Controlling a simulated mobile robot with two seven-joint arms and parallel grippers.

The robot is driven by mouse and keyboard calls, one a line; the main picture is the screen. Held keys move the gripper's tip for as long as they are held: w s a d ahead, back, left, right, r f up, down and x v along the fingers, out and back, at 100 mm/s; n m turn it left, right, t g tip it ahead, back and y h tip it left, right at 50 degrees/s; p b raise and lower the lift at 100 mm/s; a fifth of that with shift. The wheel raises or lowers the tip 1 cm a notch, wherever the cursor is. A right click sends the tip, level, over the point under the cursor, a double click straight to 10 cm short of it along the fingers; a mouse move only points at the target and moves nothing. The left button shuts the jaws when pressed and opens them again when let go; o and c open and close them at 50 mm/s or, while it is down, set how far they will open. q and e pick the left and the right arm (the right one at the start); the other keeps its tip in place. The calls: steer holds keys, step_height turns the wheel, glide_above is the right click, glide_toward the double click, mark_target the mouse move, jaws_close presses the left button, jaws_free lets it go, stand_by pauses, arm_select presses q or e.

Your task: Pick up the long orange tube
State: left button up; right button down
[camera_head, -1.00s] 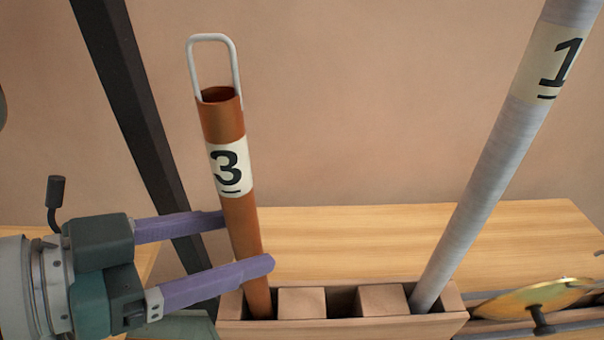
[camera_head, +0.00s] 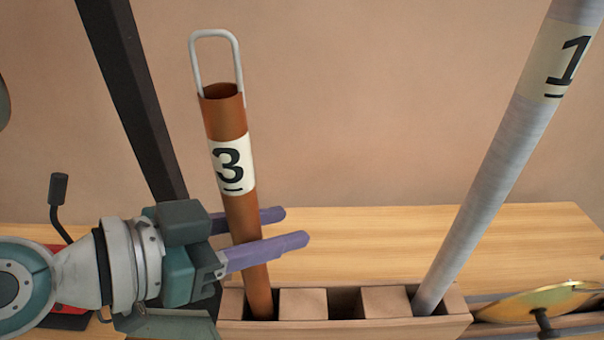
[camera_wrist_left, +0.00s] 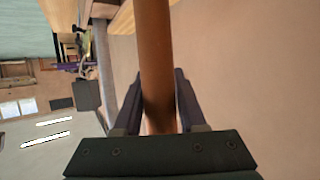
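The long orange tube (camera_head: 241,214) stands slightly tilted, its foot in a slot of the wooden rack (camera_head: 340,329). It has a pale label with a black 3 and a white wire loop on top. My left gripper (camera_head: 295,226) has its purple fingers on either side of the tube, below the label, with the tips past it. In the left wrist view the tube (camera_wrist_left: 157,60) fills the gap between the fingers, which look closed against it. A small purple shape (camera_wrist_left: 66,66) in that view may be my right gripper, too small to read.
A grey tube (camera_head: 485,200) labelled 1 leans right from the rack's right end. A gold cymbal (camera_head: 530,301) is right of the rack. A dark post (camera_head: 130,90) rises behind my left gripper. The wooden tabletop (camera_head: 400,240) behind the rack is clear.

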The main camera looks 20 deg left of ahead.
arm_select(q)
jaws_close()
steer(key=shift+r, duration=0.1)
stand_by(0.8)
